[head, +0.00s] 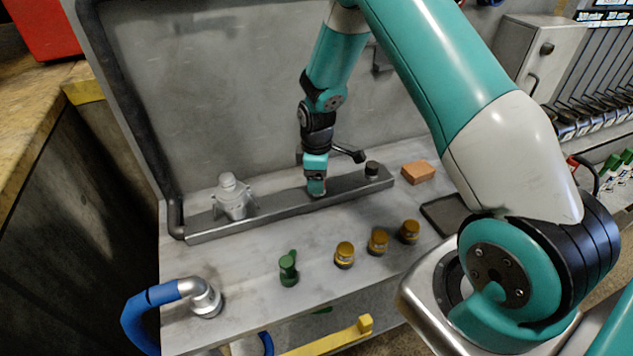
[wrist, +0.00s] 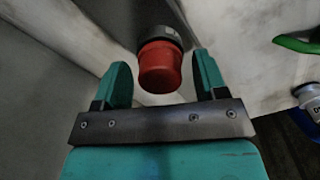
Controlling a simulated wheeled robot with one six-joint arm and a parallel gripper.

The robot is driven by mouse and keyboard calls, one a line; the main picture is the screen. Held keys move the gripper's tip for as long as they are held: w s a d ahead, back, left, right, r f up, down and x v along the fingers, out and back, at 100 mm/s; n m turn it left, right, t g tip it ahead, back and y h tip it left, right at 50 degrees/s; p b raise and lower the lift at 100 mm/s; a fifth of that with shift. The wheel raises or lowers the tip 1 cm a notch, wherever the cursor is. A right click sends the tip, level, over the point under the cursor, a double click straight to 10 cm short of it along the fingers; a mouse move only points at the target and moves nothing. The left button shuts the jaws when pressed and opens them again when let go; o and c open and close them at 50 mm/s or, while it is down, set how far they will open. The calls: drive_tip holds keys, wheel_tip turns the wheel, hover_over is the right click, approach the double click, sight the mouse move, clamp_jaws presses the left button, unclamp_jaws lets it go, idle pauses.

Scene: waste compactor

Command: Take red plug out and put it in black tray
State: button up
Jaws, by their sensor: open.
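The red plug (wrist: 160,68) is a short red cylinder on a dark grey collar (wrist: 162,35) in the wrist view. My gripper (wrist: 162,82) is open, with one teal finger on each side of the plug's near end and a visible gap to each. In the head view my gripper (head: 316,187) points down at the grey rail on the bench, and I cannot make out the red plug there. The black tray (head: 447,214) is a dark flat rectangle at the bench's right, partly hidden by my arm.
A grey fitting (head: 232,197) and a black knob (head: 372,168) flank my gripper on the rail. An orange block (head: 418,172) lies right. A green valve (head: 288,268) and several yellow knobs (head: 378,241) stand in front. A blue-handled pipe (head: 165,294) is at front left.

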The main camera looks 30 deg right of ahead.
drive_tip(key=m, duration=0.6)
drive_tip(key=shift+m, duration=0.4)
drive_tip(key=c, duration=1)
drive_tip(key=n, duration=0.3)
drive_tip(key=shift+n, duration=1.2)
drive_tip(key=shift+r+n, duration=0.1)
drive_tip(key=shift+n, duration=0.9)
